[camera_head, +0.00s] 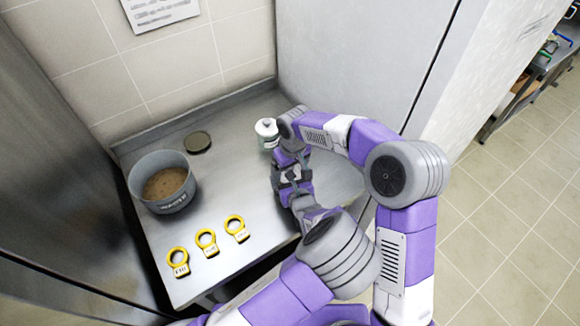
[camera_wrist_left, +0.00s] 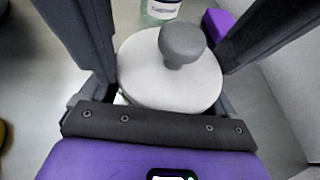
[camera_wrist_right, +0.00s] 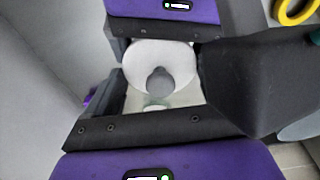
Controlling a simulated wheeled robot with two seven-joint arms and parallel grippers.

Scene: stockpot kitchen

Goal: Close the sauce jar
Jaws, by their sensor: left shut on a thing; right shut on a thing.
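A glass jar (camera_head: 267,132) with a greenish body and pale label stands upright on the counter, just left of my right forearm. Its lower part with the label shows in the left wrist view (camera_wrist_left: 160,10). A round white lid (camera_wrist_left: 150,85) with a grey knob on top lies level between the fingers of my left gripper (camera_wrist_left: 170,70). The lid also shows in the right wrist view (camera_wrist_right: 150,58), between the fingers of my right gripper (camera_wrist_right: 160,75). Both grippers are shut on the lid from opposite sides. In the head view, my arms mostly hide it.
A grey pot (camera_head: 150,200) with brown contents stands at the left. A dark round lid (camera_head: 197,142) lies flat behind it. Several yellow rings with tags (camera_head: 206,242) lie along the counter's front. A grey wall panel (camera_head: 350,50) borders the right side. The middle of the counter is clear.

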